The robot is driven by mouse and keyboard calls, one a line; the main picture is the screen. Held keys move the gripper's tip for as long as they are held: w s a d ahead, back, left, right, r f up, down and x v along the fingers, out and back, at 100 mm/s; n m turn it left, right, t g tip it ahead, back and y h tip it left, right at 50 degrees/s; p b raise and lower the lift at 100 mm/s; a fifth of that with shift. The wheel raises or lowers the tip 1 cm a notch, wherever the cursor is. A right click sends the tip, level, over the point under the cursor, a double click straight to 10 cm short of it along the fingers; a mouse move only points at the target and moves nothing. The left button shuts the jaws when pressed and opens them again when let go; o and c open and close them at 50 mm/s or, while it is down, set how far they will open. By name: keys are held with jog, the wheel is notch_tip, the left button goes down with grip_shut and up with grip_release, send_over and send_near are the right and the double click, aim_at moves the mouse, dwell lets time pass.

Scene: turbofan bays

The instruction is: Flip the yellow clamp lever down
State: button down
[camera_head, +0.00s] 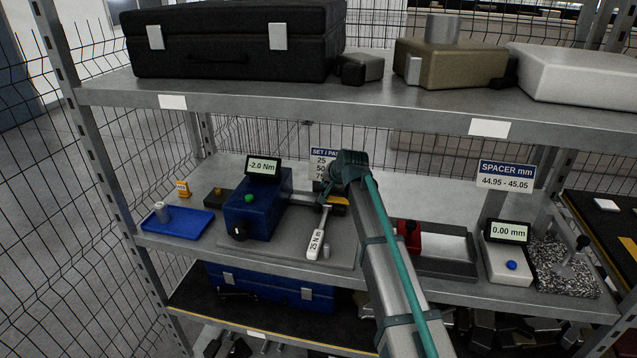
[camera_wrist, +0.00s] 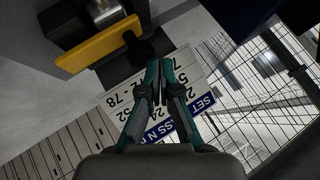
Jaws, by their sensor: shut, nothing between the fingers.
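The yellow clamp lever (camera_wrist: 98,45) shows in the wrist view as a flat bar slanting across the upper left, beside a black block and a silver cylinder. It also shows as a small yellow piece on the middle shelf in the head view (camera_head: 339,201), partly covered by my arm. My gripper (camera_wrist: 160,64) is shut and empty. In the wrist picture its fingertips appear just right of and below the lever's right end, near a dark part there; I cannot tell whether they touch. In the head view the fingertips are hard to make out.
A blue tester (camera_head: 257,210) reading -2.0 Nm and a white-handled torque wrench (camera_head: 317,237) are left of my arm. A red-and-grey fixture (camera_head: 445,258) is right of it. A sign (camera_wrist: 170,105) stands behind the fingers. The upper shelf (camera_head: 400,107) overhangs this space.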

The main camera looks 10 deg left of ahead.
jog(key=shift+a+f, duration=0.1)
jog(key=shift+f, duration=0.05)
dwell(0.4)
jog(key=r, duration=0.1)
jog(key=r+p, duration=0.1)
jog(key=r, duration=0.1)
jog(key=r+p, duration=0.1)
jog(key=shift+w+r, duration=0.25)
jog(key=shift+w, duration=0.15)
jog(key=s+r+b, duration=0.3)
jog(key=s+r, duration=0.3)
jog(key=r, duration=0.1)
jog(key=shift+r+b, duration=0.35)
jog(key=shift+r, duration=0.05)
jog(key=shift+w, duration=0.1)
